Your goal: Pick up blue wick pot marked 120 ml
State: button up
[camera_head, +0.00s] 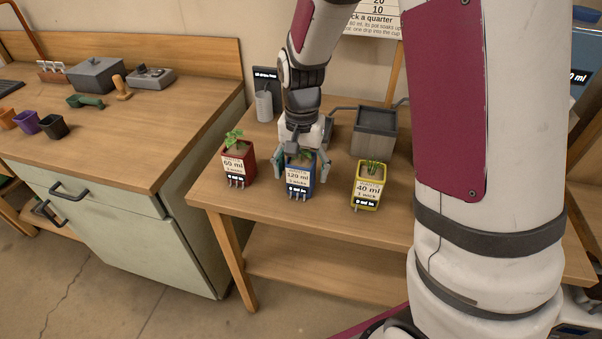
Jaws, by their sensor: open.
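The blue wick pot (299,189) stands upright on the wooden table, with a white label reading 120 ml and a green plant in it. My gripper (302,172) is over it from above, with one finger at the pot's left side and one at its right. The gripper is open around the upper part of the pot; I cannot tell whether either finger touches it. The hand partly hides the plant. A red pot (238,161) marked 60 ml stands to the left, and a yellow pot (368,187) marked 40 ml to the right.
A grey square container (374,131) stands behind the yellow pot, and a grey cylinder (264,106) stands behind the red pot. A workbench (130,130) with small pots and tools is at the left. The table's front edge is close before the pots.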

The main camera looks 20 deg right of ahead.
jog(key=shift+f, duration=0.75)
jog(key=c, duration=1.4)
jog(key=shift+r, duration=0.2)
